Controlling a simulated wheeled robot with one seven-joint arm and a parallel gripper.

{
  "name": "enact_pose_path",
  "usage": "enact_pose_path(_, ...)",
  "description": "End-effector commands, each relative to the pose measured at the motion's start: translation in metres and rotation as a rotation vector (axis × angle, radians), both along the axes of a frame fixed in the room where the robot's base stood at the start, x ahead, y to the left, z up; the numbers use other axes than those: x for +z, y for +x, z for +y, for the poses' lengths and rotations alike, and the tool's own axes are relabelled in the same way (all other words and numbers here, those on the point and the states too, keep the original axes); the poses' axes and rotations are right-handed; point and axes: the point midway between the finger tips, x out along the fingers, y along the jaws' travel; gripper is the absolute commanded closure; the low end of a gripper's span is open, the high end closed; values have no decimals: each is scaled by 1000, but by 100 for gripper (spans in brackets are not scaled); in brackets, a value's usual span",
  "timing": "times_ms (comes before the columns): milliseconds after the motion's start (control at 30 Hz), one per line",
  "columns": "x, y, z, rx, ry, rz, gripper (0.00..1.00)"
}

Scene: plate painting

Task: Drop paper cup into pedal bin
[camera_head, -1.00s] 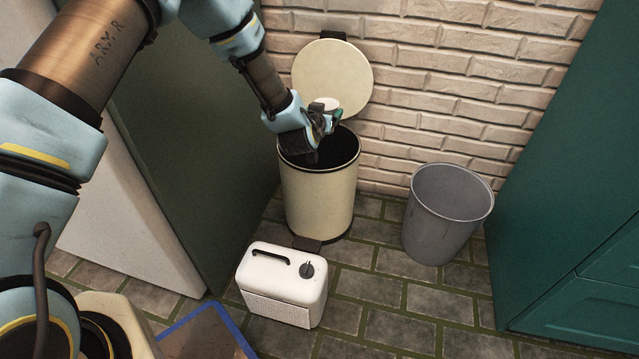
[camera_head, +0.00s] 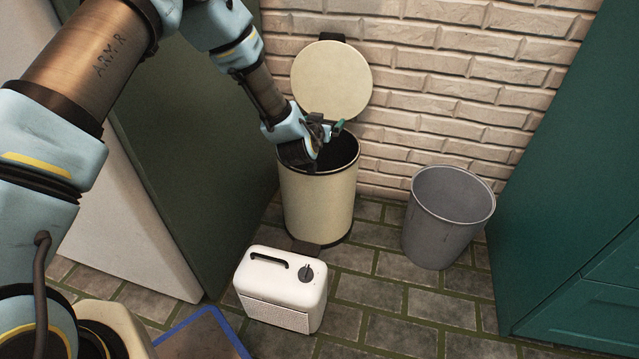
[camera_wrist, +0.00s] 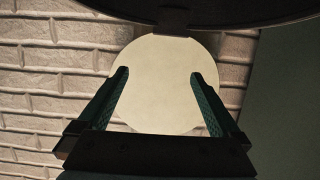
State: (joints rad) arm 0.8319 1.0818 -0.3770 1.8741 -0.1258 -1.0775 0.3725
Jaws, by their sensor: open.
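The cream pedal bin (camera_head: 318,205) stands against the brick wall with its round lid (camera_head: 331,80) raised and its dark inside showing. The lid also shows in the wrist view (camera_wrist: 165,75), behind my fingers. My gripper (camera_head: 340,127) is over the left and back part of the bin's mouth. In the wrist view my gripper (camera_wrist: 160,85) has its two green fingers wide apart with nothing between them. The paper cup is not seen in either view now; the bin's inside is too dark and partly covered by my gripper to show it.
A grey open bin (camera_head: 447,217) stands to the right of the pedal bin. A white canister-like box (camera_head: 280,290) with a handle sits on the floor in front. A dark green cabinet side (camera_head: 200,150) is close on the left, a teal cabinet (camera_head: 575,200) on the right.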

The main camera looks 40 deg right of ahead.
Motion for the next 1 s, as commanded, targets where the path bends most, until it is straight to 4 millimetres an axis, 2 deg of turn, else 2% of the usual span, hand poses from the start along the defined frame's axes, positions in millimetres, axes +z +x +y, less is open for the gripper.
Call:
enact_pose_path(167, 9, -13, 19, -3, 3, 1, 0)
enact_pose_path(400, 23, -37, 57, -2, 3, 0, 0)
enact_pose_path(600, 30, -51, 79, -1, 1, 0, 0)
enact_pose_path(1000, 31, -55, 85, 0, -1, -1, 0)
